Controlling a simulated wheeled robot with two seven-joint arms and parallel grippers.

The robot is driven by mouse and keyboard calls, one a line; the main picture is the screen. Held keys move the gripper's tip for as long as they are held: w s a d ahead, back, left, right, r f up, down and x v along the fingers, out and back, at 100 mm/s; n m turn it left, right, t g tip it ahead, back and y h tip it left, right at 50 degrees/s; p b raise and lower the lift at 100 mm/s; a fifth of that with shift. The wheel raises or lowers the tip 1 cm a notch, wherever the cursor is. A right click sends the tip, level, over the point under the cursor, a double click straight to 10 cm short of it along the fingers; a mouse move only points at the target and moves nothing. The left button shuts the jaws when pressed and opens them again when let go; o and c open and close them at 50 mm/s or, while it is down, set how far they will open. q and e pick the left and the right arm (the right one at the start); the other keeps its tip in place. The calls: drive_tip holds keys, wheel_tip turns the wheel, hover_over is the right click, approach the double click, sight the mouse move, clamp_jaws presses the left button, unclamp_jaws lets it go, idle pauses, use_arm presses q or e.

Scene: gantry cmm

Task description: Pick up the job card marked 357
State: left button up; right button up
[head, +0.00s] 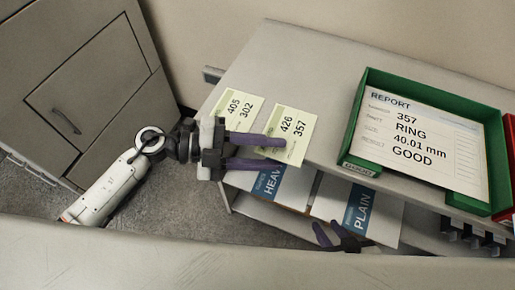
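The job card marked 357 (291,122) is a pale yellow-green card, also printed 426, lying at the front edge of the grey table. My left gripper (284,153) is open, its two purple fingers apart and pointing right. The upper finger crosses in front of the card's lower part, and the lower finger is near its bottom edge. I cannot tell whether either finger touches it. A similar card marked 405 and 302 (238,105) lies to its left. My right gripper (327,225) shows only partly at the bottom, with its purple fingers apart; the rest is hidden.
A green tray (356,130) on the table holds a report sheet (425,135) reading 357, RING, 40.01 mm, GOOD. A red tray (509,160) is at the right edge. Below the table edge are sheets marked HEAV (283,186) and PLAIN (364,212). A grey cabinet (75,80) stands left.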

use_arm(q)
clamp_jaws()
drive_tip(key=shift+s, duration=0.2)
idle(0.3)
drive_tip(key=shift+s+a+f+p, duration=0.1)
drive_tip(key=shift+s+a+p, duration=0.15)
drive_tip(key=shift+s, duration=0.3)
drive_tip(key=shift+s+a+p, duration=0.15)
drive_tip(key=shift+s+p, duration=0.05)
drive_tip(key=shift+s, duration=0.35)
drive_tip(key=shift+c, duration=0.3)
unclamp_jaws()
drive_tip(key=shift+w, duration=0.1)
